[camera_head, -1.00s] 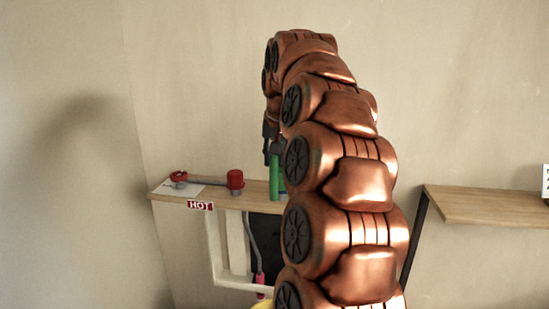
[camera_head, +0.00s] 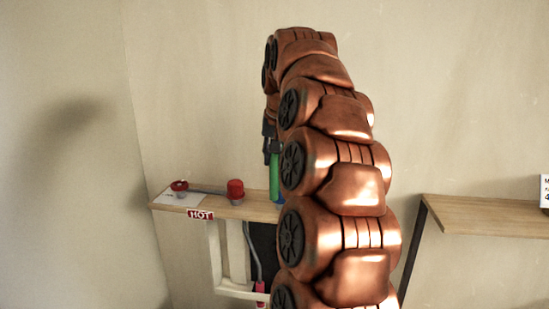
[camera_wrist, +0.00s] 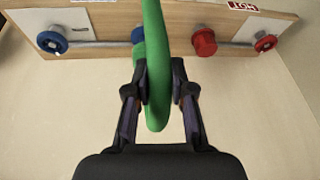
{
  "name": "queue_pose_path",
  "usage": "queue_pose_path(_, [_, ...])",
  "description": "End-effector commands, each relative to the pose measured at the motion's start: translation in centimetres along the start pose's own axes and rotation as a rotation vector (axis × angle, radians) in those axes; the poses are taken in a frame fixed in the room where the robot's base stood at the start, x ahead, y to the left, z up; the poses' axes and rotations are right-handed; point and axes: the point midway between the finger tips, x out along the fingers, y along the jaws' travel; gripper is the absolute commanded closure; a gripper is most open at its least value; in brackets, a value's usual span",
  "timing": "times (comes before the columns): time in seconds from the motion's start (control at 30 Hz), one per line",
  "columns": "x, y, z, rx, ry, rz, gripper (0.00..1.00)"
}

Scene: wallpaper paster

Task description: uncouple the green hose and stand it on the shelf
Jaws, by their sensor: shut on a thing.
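The green hose (camera_head: 275,175) shows upright beside my arm in the head view, over the left board. In the wrist view the green hose (camera_wrist: 155,75) runs from the top edge down between my fingers, its rounded end just past them. My gripper (camera_wrist: 160,92) is shut on it. My gripper (camera_head: 269,143) is partly hidden by my arm in the head view. A blue fitting (camera_wrist: 138,36) sits on the board behind the hose; I cannot tell whether they are joined. A wooden shelf (camera_head: 480,216) stands at the right, its left part bare.
The wooden board (camera_head: 262,212) bears a red cap (camera_head: 235,190), a red valve wheel (camera_head: 180,185) and a HOT sign (camera_head: 201,214). A blue wheel (camera_wrist: 52,40) shows in the wrist view. A white sign (camera_head: 544,190) stands on the right shelf. My arm hides the middle.

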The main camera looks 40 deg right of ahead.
Motion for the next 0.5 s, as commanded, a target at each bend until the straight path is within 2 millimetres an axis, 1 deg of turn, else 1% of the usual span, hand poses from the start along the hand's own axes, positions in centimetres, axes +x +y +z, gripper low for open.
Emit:
queue_pose_path(0.2, [-0.74,-0.1,-0.33,0.0,0.003,-0.001,1.0])
queue_pose_path(0.5, [-0.81,-0.1,-0.36,0.0,0.004,-0.001,1.0])
